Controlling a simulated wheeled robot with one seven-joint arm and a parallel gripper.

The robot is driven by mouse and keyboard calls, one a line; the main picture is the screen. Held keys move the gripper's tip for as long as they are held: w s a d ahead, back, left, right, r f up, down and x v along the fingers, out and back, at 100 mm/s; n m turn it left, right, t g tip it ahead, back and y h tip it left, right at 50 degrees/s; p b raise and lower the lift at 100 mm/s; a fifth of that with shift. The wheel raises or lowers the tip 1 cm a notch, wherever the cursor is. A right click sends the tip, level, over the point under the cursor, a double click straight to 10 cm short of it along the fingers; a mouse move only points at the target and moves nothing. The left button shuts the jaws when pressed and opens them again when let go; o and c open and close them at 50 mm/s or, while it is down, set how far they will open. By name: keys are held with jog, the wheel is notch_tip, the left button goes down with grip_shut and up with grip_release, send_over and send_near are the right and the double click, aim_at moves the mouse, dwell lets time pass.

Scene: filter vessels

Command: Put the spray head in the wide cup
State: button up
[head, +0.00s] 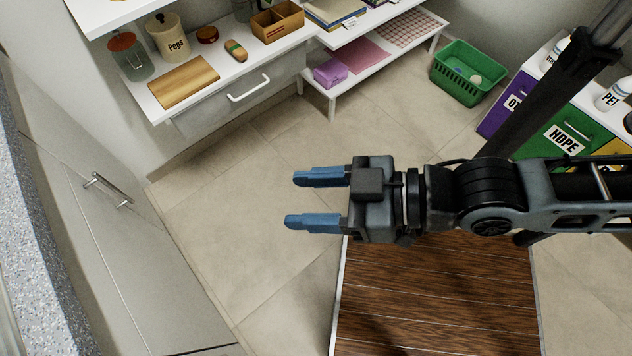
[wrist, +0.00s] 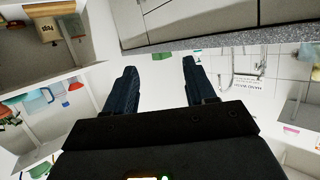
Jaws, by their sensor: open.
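My gripper (head: 293,200) is open and empty, with its two blue fingers pointing left over bare floor in the head view. The fingers also show in the wrist view (wrist: 159,68), apart with nothing between them. I cannot make out the spray head or the wide cup in either view.
A white shelf unit holds a Pegs canister (head: 167,37), a red-lidded jar (head: 130,55), a wooden board (head: 183,82) and a wooden box (head: 277,20). A green basket (head: 467,72) stands on the floor. Labelled bins (head: 563,142) stand right. The floor between is clear.

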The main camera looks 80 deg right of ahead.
jog(key=shift+h, duration=0.3)
jog(key=v, duration=0.4)
jog(key=shift+d+r, duration=0.35)
jog(key=shift+r, duration=0.05)
